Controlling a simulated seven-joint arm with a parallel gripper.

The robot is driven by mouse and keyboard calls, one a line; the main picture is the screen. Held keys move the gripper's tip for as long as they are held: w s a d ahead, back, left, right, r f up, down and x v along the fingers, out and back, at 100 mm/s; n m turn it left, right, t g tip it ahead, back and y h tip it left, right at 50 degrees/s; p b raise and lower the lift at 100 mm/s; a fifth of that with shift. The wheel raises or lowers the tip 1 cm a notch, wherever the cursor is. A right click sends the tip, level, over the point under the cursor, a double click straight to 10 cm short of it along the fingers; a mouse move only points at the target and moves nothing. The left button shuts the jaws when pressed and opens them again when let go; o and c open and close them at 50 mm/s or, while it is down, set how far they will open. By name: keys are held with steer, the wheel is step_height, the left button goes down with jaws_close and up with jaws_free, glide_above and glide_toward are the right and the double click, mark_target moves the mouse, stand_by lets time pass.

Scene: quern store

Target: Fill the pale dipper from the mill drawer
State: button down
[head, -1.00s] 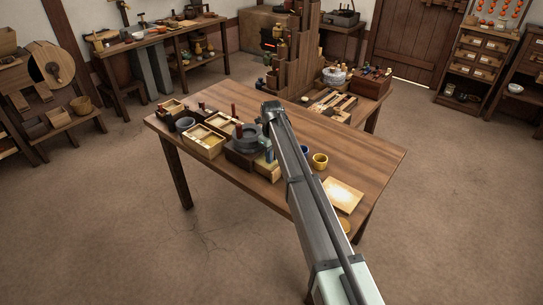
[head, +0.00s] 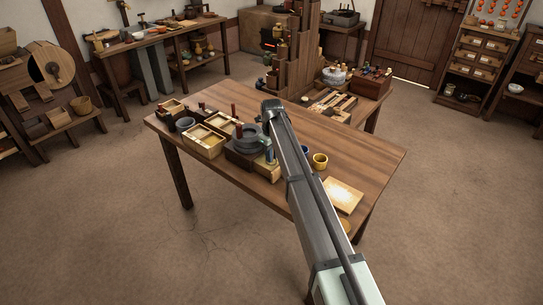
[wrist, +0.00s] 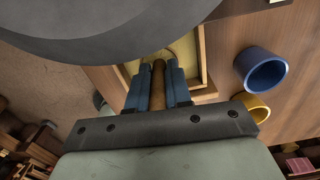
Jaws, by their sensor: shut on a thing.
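The mill (head: 243,146) stands on the table with a grey round stone on top and a red-brown upright handle. The stone (wrist: 90,30) fills the top left of the wrist view. The mill drawer (head: 268,171) is pale wood and juts out to the mill's right; its open inside and rim (wrist: 203,50) show below my fingers in the wrist view. My gripper (wrist: 158,72) is shut on a brown rod-like handle (wrist: 158,88), over the drawer. A faint curved pale edge shows past the fingertips; I cannot tell whether it is the dipper's bowl. The drawer's contents are mostly hidden.
A blue cup (wrist: 262,70) and a yellow cup (head: 320,160) stand right of the drawer. Pale open boxes (head: 205,143) and a grey cup (head: 185,124) stand left of the mill. A pale board (head: 342,195) lies near the right edge. The table's back middle is clear.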

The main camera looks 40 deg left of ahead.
steer(key=shift+r, duration=3)
steer(key=shift+d, duration=0.1)
